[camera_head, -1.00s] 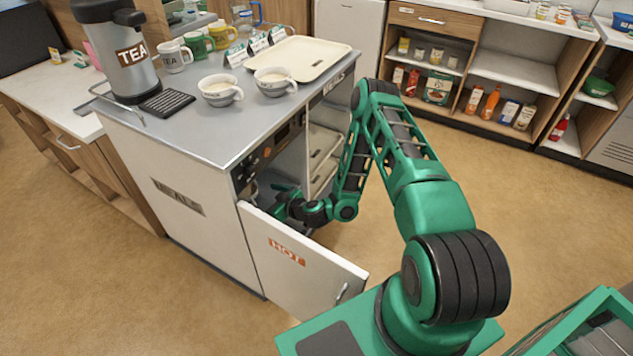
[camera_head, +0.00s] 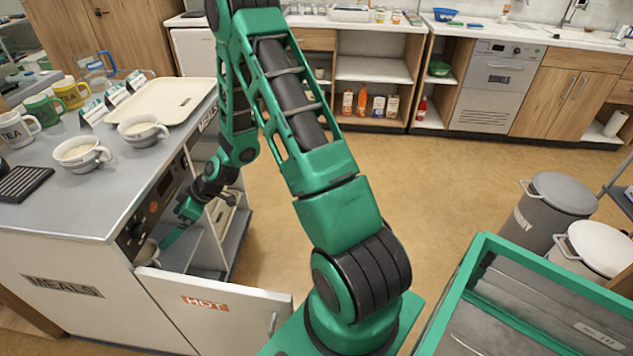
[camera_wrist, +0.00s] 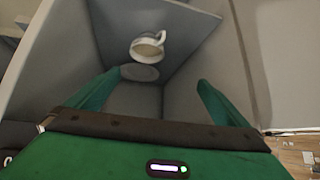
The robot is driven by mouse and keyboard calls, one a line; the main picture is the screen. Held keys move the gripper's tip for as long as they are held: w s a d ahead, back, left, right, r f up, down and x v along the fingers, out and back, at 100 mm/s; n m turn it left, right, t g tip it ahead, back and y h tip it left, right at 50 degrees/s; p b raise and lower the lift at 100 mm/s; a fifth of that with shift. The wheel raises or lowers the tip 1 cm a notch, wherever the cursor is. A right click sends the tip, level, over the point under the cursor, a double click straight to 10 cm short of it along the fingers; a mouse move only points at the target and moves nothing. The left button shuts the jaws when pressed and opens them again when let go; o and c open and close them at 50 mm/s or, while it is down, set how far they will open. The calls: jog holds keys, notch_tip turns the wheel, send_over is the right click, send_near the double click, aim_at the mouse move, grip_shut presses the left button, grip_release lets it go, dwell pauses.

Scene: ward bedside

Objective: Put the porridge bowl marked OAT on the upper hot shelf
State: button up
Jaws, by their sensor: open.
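A white porridge bowl (camera_wrist: 148,47) with a handle is inside the hot compartment, ahead of my gripper in the wrist view. It also shows partly in the head view (camera_head: 147,252), behind the open HOT door (camera_head: 205,303). I cannot read its mark or tell which shelf bears it. My gripper (camera_wrist: 158,90) is open, its green fingers apart and empty, with the bowl beyond the tips. In the head view my gripper (camera_head: 176,228) is at the compartment opening. Two more filled bowls, a left one (camera_head: 82,154) and a right one (camera_head: 143,130), stand on the counter; their marks are unreadable.
The MEALS trolley top (camera_head: 60,205) also holds a cream tray (camera_head: 160,98), mugs and small cards. The open door stands out in front of the trolley. Grey and white bins (camera_head: 560,200) stand at right. The floor in the middle is clear.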

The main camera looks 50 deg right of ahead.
jog(key=s+d+r+m+g+h, duration=0.4)
jog(key=s+d+r+m+h, duration=0.25)
jog(key=s+d+r, duration=1.1)
jog(key=s+r+m+g, duration=0.1)
jog(key=s+r+m, duration=0.3)
jog(key=s, duration=0.7)
jog(key=s+r+m+g, duration=0.1)
jog(key=s+r+m, duration=0.3)
jog(key=s, duration=0.7)
jog(key=shift+s+d+r, duration=0.2)
jog(key=shift+d, duration=0.25)
jog(key=shift+w+m, duration=0.15)
jog(key=shift+m, duration=0.1)
jog(key=shift+w+f, duration=0.25)
jog(key=shift+w, duration=0.25)
